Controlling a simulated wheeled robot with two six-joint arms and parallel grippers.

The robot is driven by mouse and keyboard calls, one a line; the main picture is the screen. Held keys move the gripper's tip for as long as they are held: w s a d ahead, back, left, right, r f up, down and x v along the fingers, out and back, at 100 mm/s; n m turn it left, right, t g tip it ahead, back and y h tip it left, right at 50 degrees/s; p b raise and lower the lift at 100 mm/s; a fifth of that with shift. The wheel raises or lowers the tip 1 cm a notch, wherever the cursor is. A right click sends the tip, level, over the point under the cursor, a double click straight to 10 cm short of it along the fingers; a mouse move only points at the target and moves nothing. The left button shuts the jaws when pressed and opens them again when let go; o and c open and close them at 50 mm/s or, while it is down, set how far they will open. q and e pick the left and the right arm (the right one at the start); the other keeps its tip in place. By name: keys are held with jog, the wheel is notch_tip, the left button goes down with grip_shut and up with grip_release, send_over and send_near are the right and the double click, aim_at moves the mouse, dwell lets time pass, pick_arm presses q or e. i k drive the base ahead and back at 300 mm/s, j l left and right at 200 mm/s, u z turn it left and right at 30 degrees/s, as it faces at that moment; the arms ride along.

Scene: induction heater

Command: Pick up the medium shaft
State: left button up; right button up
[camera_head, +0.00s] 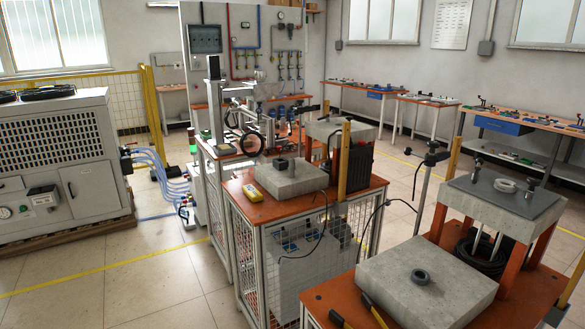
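I cannot pick out the medium shaft for certain. A grey plate (508,203) on a raised stand at the right carries two dark upright pieces, one at its back left (477,168) and one at its right (531,187). A pale ring (505,185) lies between them. Shiny rods (497,246) show under the plate; whether they belong to these pieces is unclear. A dark grey ring (420,277) lies on the concrete-like block (452,273) in front.
The orange-topped bench (332,293) holds the block and stand. A large grey cabinet (85,160) stands left. The floor at lower left (125,290) is free.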

aim_at(291, 167)
jog(key=z, duration=0.75)
jog(key=i+j+z, duration=0.15)
jog(key=j+z, duration=0.25)
jog(key=i+j+z, duration=0.1)
jog(key=j+z, duration=1.15)
jog(key=j, duration=0.2)
jog(key=k+j, duration=0.1)
jog(key=j, duration=0.3)
jog(key=j+z, duration=0.15)
jog(key=j, duration=0.25)
jog(key=k+j, duration=0.15)
jog(key=j, duration=0.25)
jog(key=k+j+z, duration=0.1)
jog(key=j, duration=0.3)
jog(key=k+j+z, duration=0.1)
jog(key=j, duration=0.3)
jog(key=k+j, duration=0.15)
jog(key=j, duration=0.2)
jog(key=z, duration=0.05)
